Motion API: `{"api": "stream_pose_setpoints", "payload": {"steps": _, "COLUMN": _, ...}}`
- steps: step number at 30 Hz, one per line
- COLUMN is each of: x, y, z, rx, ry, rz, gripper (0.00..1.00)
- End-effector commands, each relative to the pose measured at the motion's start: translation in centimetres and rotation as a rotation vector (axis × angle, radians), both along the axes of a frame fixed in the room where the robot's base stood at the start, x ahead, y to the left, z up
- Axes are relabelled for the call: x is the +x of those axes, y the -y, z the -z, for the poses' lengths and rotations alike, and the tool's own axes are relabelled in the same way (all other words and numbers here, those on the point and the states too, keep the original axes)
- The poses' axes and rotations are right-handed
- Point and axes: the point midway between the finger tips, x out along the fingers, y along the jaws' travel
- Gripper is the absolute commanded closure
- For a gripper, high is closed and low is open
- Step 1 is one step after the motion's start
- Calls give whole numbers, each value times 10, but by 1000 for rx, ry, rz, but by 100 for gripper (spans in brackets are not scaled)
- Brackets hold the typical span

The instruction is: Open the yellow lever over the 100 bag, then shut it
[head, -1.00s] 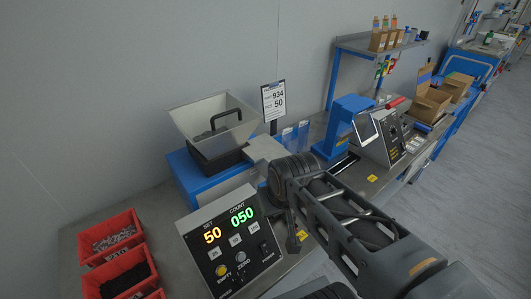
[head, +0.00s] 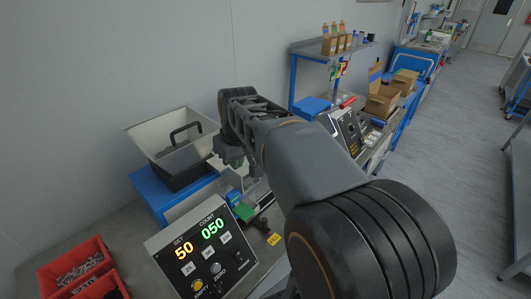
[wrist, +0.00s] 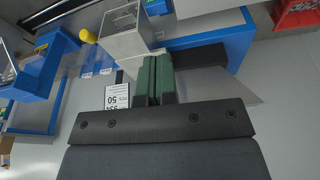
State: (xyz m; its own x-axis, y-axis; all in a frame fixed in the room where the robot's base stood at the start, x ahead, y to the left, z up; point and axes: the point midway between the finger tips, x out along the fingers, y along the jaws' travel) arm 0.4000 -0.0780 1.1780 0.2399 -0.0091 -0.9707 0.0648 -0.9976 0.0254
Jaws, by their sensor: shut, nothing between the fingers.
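A yellow knob (wrist: 87,35), apparently the lever's end, shows beside a grey metal chute box (wrist: 124,32) in the wrist view. In the head view my arm hides that area. My gripper (wrist: 153,80) is shut and empty, its green fingers together, and it is apart from the knob. A sign reading 50 (wrist: 117,97) appears upside down in the wrist view. I cannot make out a 100 bag.
A counter box (head: 203,250) shows SET 50, COUNT 050. Behind it stands a grey hopper (head: 150,130) on a blue base (head: 160,195). Red bins (head: 75,270) sit at left. A sealer-like machine (head: 345,130) and cardboard boxes (head: 383,100) stand to the right. Open floor lies at far right.

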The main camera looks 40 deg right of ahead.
Motion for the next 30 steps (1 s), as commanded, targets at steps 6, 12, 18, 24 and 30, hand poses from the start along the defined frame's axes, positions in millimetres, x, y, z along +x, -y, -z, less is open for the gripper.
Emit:
{"api": "stream_pose_setpoints", "payload": {"steps": 6, "x": 55, "y": 90, "z": -27, "rx": 28, "ry": -77, "rz": -52, "gripper": 100}}
{"api": "stream_pose_setpoints", "payload": {"steps": 12, "x": 73, "y": 146, "z": -30, "rx": 55, "ry": -104, "rz": -99, "gripper": 100}}
{"api": "stream_pose_setpoints", "payload": {"steps": 18, "x": 78, "y": 166, "z": -30, "rx": 65, "ry": -110, "rz": -121, "gripper": 100}}
{"api": "stream_pose_setpoints", "payload": {"steps": 24, "x": 78, "y": 167, "z": -30, "rx": 65, "ry": -110, "rz": -123, "gripper": 100}}
{"api": "stream_pose_setpoints", "payload": {"steps": 30, "x": 78, "y": 166, "z": -28, "rx": 65, "ry": -111, "rz": -123, "gripper": 100}}
